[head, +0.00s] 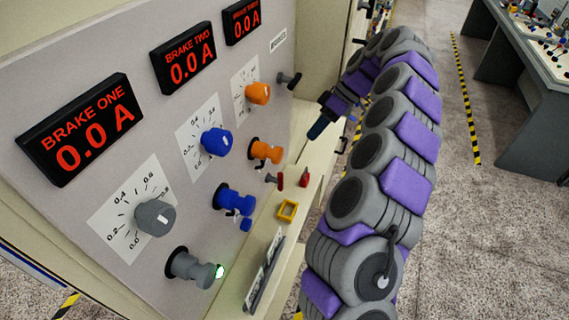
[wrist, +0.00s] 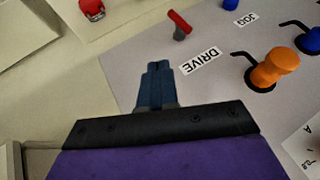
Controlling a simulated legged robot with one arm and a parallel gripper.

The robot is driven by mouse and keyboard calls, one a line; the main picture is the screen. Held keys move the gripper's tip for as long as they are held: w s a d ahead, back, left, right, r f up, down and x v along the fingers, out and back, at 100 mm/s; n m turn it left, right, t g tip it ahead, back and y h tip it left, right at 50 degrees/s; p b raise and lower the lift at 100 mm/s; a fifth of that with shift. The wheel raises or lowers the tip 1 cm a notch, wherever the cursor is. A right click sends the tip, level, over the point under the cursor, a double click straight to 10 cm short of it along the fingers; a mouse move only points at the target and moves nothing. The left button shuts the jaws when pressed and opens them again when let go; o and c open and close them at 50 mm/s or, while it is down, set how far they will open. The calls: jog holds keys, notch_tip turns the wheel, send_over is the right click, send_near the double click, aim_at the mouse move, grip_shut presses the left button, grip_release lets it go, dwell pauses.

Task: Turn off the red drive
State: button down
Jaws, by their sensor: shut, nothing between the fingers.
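The red drive switch (wrist: 179,24) shows in the wrist view as a red crossbar on a grey stem, beside the upside-down DRIVE label (wrist: 201,61) on the pale panel. In the head view a red-handled lever (head: 279,180), which appears to be the same switch, sticks out low on the panel, below the orange knobs. I cannot read its setting. My gripper (wrist: 158,66) is shut and empty, with its dark blue fingers together and apart from the switch. In the head view my gripper (head: 318,129) is to the upper right of the red lever.
An orange selector (wrist: 268,70) and blue controls (head: 235,199) stick out near the switch. A small red object (head: 304,177) and a yellow square frame (head: 288,210) are on the ledge. The brake displays (head: 84,128) read 0.0 A. A green light glows by the grey selector (head: 190,266).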

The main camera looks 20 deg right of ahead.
jog(key=d, duration=0.1)
jog(key=b, duration=0.3)
send_near(280, 182)
jog(key=shift+w+a+f, duration=0.9)
jog(key=shift+a+f, duration=0.6)
jog(key=shift+f, duration=0.8)
jog(key=shift+d, duration=0.25)
jog(key=shift+r+b, duration=0.1)
jog(key=shift+b, duration=0.25)
jog(key=shift+s+a+t+h, duration=0.2)
jog(key=shift+t+h, duration=0.1)
jog(key=shift+t, duration=0.1)
jog(key=shift+r+b, duration=0.1)
jog(key=shift+b, duration=0.3)
